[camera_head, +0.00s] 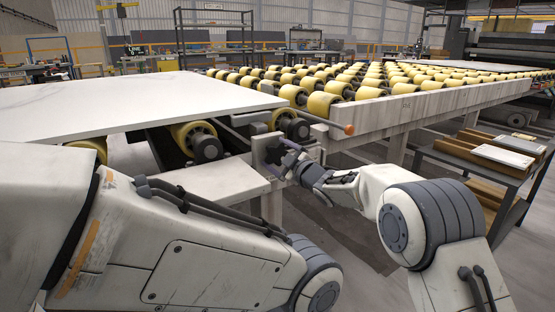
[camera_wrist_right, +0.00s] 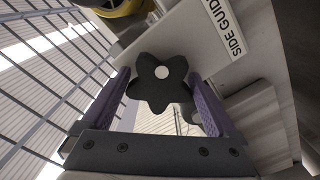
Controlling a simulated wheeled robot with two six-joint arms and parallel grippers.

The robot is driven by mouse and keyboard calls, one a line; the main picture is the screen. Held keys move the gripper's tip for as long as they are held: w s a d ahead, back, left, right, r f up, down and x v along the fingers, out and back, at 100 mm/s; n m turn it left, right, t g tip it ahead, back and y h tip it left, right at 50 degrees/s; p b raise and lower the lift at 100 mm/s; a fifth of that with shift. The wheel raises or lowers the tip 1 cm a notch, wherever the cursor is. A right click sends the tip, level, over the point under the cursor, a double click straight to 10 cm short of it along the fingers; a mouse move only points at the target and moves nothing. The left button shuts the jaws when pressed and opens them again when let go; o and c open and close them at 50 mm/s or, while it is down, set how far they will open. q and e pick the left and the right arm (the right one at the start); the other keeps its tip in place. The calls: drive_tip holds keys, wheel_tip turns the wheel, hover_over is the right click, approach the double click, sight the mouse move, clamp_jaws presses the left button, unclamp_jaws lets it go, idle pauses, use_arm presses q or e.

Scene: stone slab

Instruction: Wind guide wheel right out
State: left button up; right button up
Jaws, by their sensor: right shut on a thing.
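The guide wheel is a dark, star-shaped knob with a pale centre cap. In the right wrist view the wheel (camera_wrist_right: 152,95) sits between the two purple fingers of my right gripper (camera_wrist_right: 162,100), which are shut on it. In the head view the wheel (camera_head: 273,151) is small and dark on a pale bracket at the conveyor's near end, with my right gripper (camera_head: 291,164) on it from the right. A plate labelled "SIDE GUID..." (camera_wrist_right: 222,32) is beside the wheel; its last letters are cut off. My left arm fills the lower left, its gripper out of frame.
A large pale slab (camera_head: 130,100) lies on yellow rollers at the left. The roller conveyor (camera_head: 440,102) runs away to the back right. A dark cart (camera_head: 505,182) with flat pieces stands at the right.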

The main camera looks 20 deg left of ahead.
drive_tip(key=n+b, duration=0.1)
drive_tip(key=n, duration=0.1)
drive_tip(key=n+b, duration=0.1)
drive_tip(key=n, duration=0.1)
drive_tip(key=n+b, duration=0.1)
drive_tip(key=shift+s+a+f+n, duration=0.1)
drive_tip(key=shift+f+n, duration=0.15)
drive_tip(key=shift+n, duration=0.15)
drive_tip(key=shift+r+n+b, duration=0.1)
drive_tip(key=shift+n+b, duration=1.3)
drive_tip(key=shift+n, duration=0.8)
drive_tip(key=o, duration=1)
drive_tip(key=shift+s, duration=0.1)
drive_tip(key=shift+r, duration=0.1)
drive_tip(key=shift+s+d, duration=0.1)
drive_tip(key=shift+d, duration=0.3)
drive_tip(key=p+v, duration=0.1)
drive_tip(key=v, duration=0.8)
drive_tip(key=shift+s+d, duration=0.2)
drive_tip(key=shift+s, duration=0.15)
